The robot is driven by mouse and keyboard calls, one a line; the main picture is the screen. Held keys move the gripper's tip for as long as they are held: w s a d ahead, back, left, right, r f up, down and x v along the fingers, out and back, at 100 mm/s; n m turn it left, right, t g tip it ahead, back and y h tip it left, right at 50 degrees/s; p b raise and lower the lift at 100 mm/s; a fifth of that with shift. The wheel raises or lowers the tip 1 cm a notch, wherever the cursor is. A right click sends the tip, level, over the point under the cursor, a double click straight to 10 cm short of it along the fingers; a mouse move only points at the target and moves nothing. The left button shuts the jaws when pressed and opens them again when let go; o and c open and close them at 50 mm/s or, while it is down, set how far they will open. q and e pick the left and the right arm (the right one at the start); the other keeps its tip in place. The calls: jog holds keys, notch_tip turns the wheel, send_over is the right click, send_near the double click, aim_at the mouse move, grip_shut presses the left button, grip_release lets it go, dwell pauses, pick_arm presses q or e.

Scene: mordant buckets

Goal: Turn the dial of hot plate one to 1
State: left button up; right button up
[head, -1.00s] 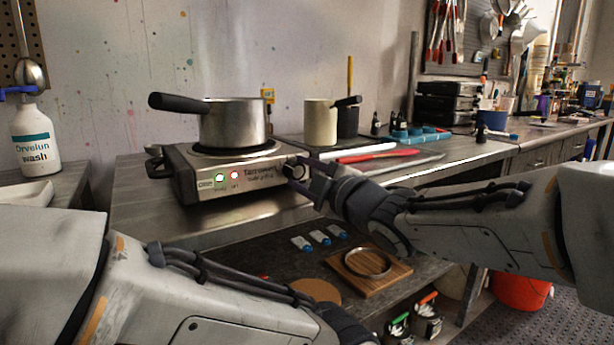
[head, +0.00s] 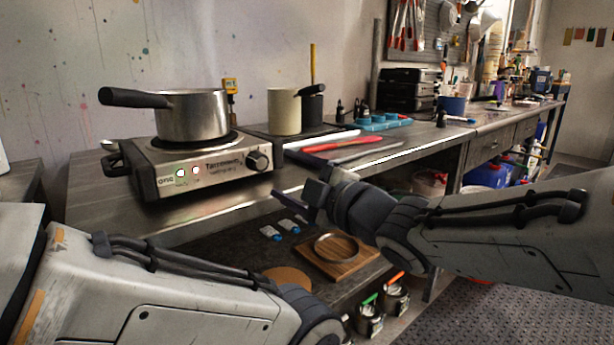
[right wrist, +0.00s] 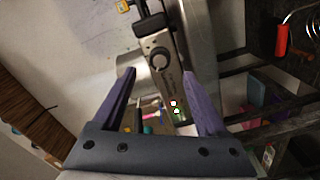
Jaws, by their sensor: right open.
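Hot plate one (head: 215,178), a steel box marked "one", stands near the front edge of the bench with a pot (head: 192,115) on top. I cannot read the dial's setting. My right gripper (head: 290,208) is open and empty, below and right of the dial, apart from it. In the right wrist view, the dial (right wrist: 160,54) shows beyond and between the spread purple fingers (right wrist: 158,75). My left forearm shows at lower left; its gripper is out of frame.
The lower shelf holds a wooden board with a metal ring (head: 337,248) and a round cork mat (head: 288,277).

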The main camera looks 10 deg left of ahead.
jog(key=v, duration=0.3)
jog(key=shift+s+d, duration=0.15)
jog(key=s+d+f+m+g+h, duration=0.25)
jog(key=d+f+m+h, duration=0.25)
jog(key=f, duration=0.4)
jog(key=s+d+f+m+g+h, duration=0.1)
jog(key=s+d+f+m+h, duration=0.25)
jog(key=f+m, duration=0.4)
jog(key=s+d+f+m+g+h, duration=0.2)
jog(key=s+d+f+g, duration=0.25)
jog(key=s, duration=0.35)
jog(key=s+d+f+m+g+h, duration=0.25)
jog(key=s+f, duration=0.35)
jog(key=s, duration=0.3)
notch_tip(320, 180, up, 37)
jog(key=p, duration=3.7)
jog(key=shift+w+d+n, duration=0.35)
jog(key=shift+n, duration=0.05)
jog(key=shift+r+g, duration=0.1)
jog(key=shift+g, duration=0.15)
